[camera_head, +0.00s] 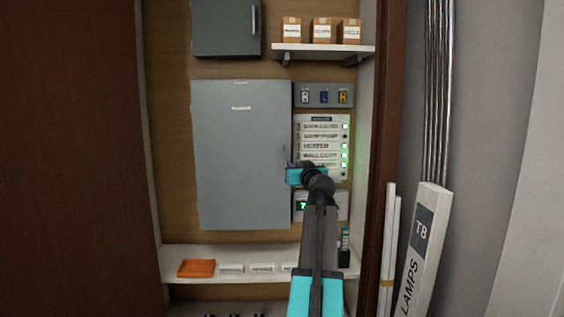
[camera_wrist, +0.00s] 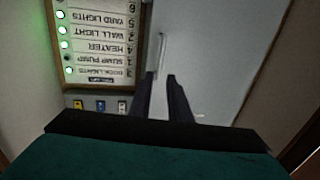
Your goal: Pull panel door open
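The grey panel door (camera_head: 240,155) is closed in the middle of the recess in the head view. It also fills the right half of the wrist view (camera_wrist: 215,50), which looks upside down. Its slim vertical handle (camera_wrist: 161,52) is near the door's right edge in the head view. My gripper (camera_wrist: 161,76) is open, its two dark fingers apart, with the handle's near end lying at the gap between the tips. I cannot tell whether either finger touches it. In the head view my gripper (camera_head: 290,168) partly covers the handle area.
A labelled breaker panel (camera_head: 321,120) with green lights is right of the door. A shelf with small boxes (camera_head: 322,48) is above, and a lower shelf (camera_head: 210,252) holds an orange item (camera_head: 197,268). A lamp carton (camera_head: 423,250) leans outside the right frame.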

